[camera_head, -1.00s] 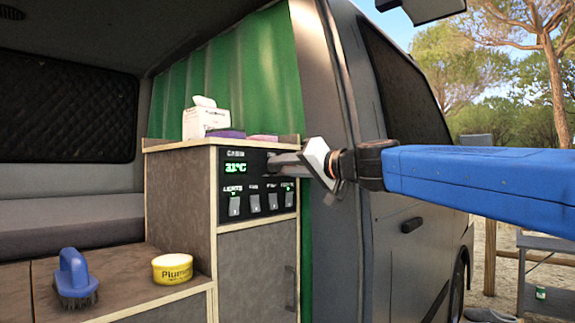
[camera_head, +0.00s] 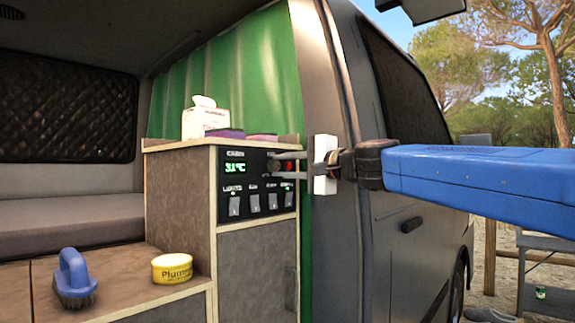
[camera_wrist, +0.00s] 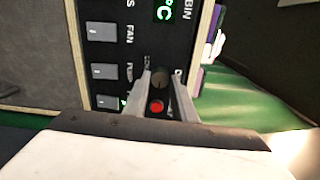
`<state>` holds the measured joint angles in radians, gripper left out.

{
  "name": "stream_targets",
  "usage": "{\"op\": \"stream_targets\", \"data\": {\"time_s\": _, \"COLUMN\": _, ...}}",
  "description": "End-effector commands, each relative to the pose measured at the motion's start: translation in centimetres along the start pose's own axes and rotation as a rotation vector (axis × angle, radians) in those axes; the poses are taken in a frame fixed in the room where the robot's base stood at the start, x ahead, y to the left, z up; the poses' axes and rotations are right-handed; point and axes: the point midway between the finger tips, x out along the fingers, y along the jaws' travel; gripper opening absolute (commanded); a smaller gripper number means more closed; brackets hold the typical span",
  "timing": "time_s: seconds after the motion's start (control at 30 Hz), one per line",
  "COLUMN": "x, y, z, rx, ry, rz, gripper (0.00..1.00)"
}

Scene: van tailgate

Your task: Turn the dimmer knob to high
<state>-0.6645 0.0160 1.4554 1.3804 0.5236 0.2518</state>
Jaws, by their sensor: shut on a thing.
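The dimmer knob (camera_wrist: 160,78) is a small dark round knob on the black control panel (camera_head: 258,206) at the van's cabinet. In the wrist view the panel appears turned sideways. My gripper (camera_head: 275,164) reaches in from the right, and its two fingers lie on either side of the knob, shut on it. The wrist view also shows my gripper (camera_wrist: 161,79) around the knob. A red round button or light (camera_wrist: 156,106) shows between the fingers, beside the knob. The knob's pointer mark is too small to read.
A lit display (camera_head: 235,168) reads 31°C, with a row of switches (camera_head: 254,203) below. A tissue box (camera_head: 204,119) stands on the cabinet top. A blue brush (camera_head: 73,275) and a yellow tub (camera_head: 172,268) sit on the lower bench. The van's door pillar (camera_head: 335,100) is close to my arm.

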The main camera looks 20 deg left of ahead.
Motion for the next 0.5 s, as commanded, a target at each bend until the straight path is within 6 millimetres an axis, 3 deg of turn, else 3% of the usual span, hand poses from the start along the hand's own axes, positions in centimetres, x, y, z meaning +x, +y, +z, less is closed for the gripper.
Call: {"op": "stream_targets", "data": {"time_s": 0.5, "x": -0.09, "y": -0.5, "z": 0.32, "rx": 0.329, "ry": -0.005, "rz": -0.005, "gripper": 0.02}}
